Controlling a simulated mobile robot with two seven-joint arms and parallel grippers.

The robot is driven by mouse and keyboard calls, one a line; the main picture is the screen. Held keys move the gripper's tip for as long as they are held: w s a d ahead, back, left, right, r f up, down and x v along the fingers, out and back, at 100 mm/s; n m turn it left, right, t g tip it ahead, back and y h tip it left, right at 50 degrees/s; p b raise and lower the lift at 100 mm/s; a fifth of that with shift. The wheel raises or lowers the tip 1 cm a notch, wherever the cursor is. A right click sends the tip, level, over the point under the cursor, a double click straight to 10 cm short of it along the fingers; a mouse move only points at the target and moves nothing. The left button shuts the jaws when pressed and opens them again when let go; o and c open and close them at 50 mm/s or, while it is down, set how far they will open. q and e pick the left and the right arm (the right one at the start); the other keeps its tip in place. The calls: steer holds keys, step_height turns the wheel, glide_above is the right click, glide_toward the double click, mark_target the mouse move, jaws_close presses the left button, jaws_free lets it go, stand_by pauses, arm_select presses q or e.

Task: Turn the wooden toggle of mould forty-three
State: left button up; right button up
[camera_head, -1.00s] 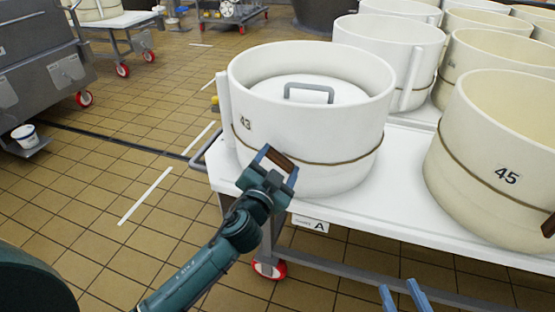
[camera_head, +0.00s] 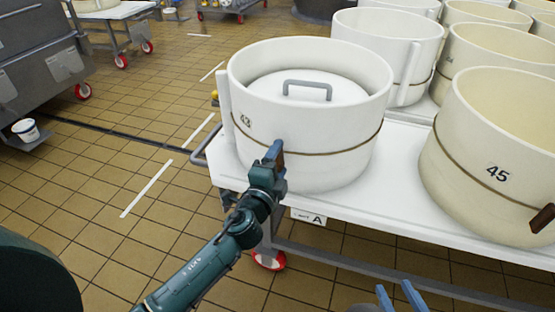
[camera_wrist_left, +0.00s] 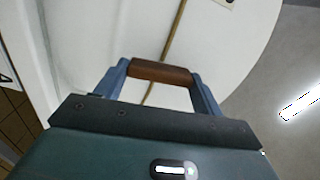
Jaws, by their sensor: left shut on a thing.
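Mould forty-three (camera_head: 325,120) is a white round tub with a "43" label and a cord around it, on the white table. Its brown wooden toggle (camera_wrist_left: 163,72) sits on the cord (camera_wrist_left: 174,40) and lies across between my left gripper's two blue fingers in the left wrist view. My left gripper (camera_head: 276,152) is shut on the toggle at the tub's near side, and mostly hides it in the head view. The blue fingertips of my right gripper (camera_head: 400,298) show at the bottom edge, apart and with nothing seen between them.
Mould 45 (camera_head: 497,150), with its own wooden toggle (camera_head: 542,217), stands to the right. More moulds stand behind. A lid with a grey handle (camera_head: 307,85) lies inside mould forty-three.

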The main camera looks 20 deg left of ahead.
arm_select(q)
steer(key=shift+m, duration=0.6)
arm_select(e)
steer(key=shift+s, duration=0.1)
steer(key=shift+f, duration=0.1)
arm_select(q)
steer(key=o, duration=1)
arm_select(e)
steer(key=shift+s, duration=0.1)
arm_select(q)
steer(key=shift+s+a+b, duration=0.15)
steer(key=shift+s+b, duration=0.05)
steer(key=shift+s, duration=3.1)
steer(key=shift+s+a+b, duration=0.15)
steer(key=shift+s, duration=3.15)
arm_select(e)
steer(key=shift+w, duration=0.35)
